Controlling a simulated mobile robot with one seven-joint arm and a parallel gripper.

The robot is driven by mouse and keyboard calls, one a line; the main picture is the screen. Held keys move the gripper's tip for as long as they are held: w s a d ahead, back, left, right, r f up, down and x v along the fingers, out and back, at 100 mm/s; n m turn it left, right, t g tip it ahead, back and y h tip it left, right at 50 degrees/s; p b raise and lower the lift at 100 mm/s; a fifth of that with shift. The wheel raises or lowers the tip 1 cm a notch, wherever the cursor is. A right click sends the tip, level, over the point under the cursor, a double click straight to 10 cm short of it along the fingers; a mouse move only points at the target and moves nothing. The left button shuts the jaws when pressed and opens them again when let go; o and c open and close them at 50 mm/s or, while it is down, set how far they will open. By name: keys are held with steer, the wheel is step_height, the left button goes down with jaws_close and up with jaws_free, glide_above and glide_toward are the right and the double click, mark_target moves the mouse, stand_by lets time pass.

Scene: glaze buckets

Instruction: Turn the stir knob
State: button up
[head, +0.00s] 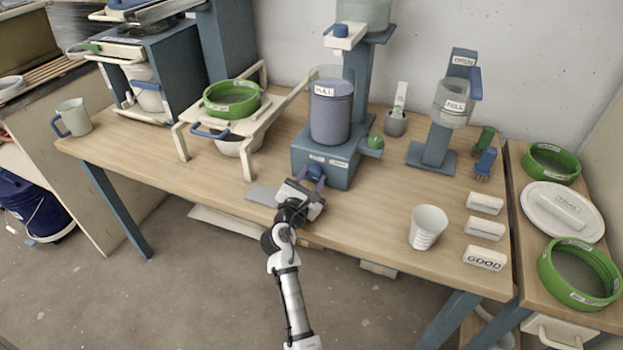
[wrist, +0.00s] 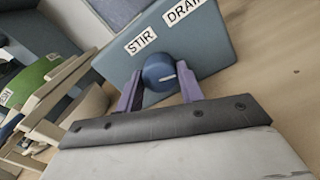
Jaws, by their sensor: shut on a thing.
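The stir knob (wrist: 159,72) is a round blue knob with a white mark, under a STIR label (wrist: 141,41) on the front of a blue-grey machine base. In the head view the knob (head: 315,171) shows low on the front of the base (head: 325,158). My gripper (wrist: 160,90) has its two purple fingers on either side of the knob, shut on it. In the head view my gripper (head: 314,180) reaches the knob from the front. A grey bucket marked FULL (head: 331,112) stands upright on the base.
A green knob (head: 375,142) sticks out at the base's right side. A DRAIN label (wrist: 184,10) is beside STIR. A white stand with a green sieve (head: 232,99) is to the left. A white cup (head: 427,227) and white blocks (head: 484,229) stand to the right.

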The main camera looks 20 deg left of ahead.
steer(key=o, duration=1)
steer(key=shift+s, duration=0.1)
steer(key=s+b, duration=0.2)
steer(key=s, duration=1.1)
steer(key=shift+s+b, duration=0.3)
steer(key=shift+s, duration=0.05)
